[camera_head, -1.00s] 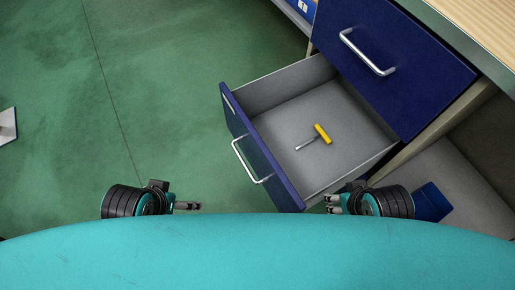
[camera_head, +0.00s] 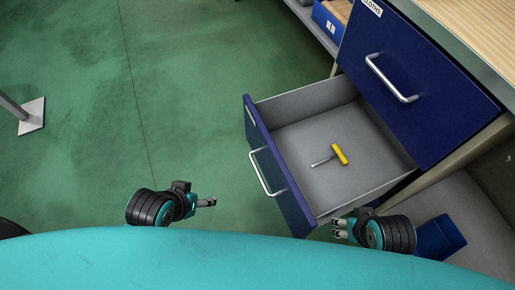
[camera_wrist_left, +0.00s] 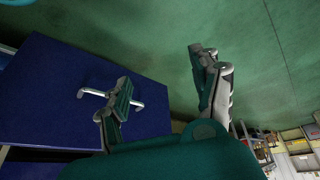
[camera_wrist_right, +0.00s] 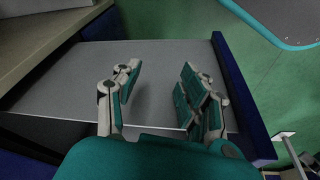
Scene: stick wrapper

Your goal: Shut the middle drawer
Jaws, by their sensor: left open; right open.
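The middle drawer (camera_head: 279,186) is pulled out, with a dark blue front, a silver bar handle (camera_head: 264,172) and a grey inside. A yellow-handled tool (camera_head: 340,154) lies in it. My right gripper (camera_head: 338,228) is open and empty at the drawer's near side; its wrist view shows the drawer's grey side (camera_wrist_right: 150,85) beyond the fingers. My left gripper (camera_head: 211,202) is open and empty, to the left of the drawer front and apart from it. In the left wrist view the blue front (camera_wrist_left: 75,95) and handle show behind the left finger.
A closed upper drawer (camera_head: 415,90) with a silver handle sits above, under a wooden top (camera_head: 470,35). A blue bin (camera_head: 332,22) stands on a shelf at the back. A post with a pale foot plate (camera_head: 31,116) stands at left. Green floor (camera_head: 190,80) left of the drawer is clear.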

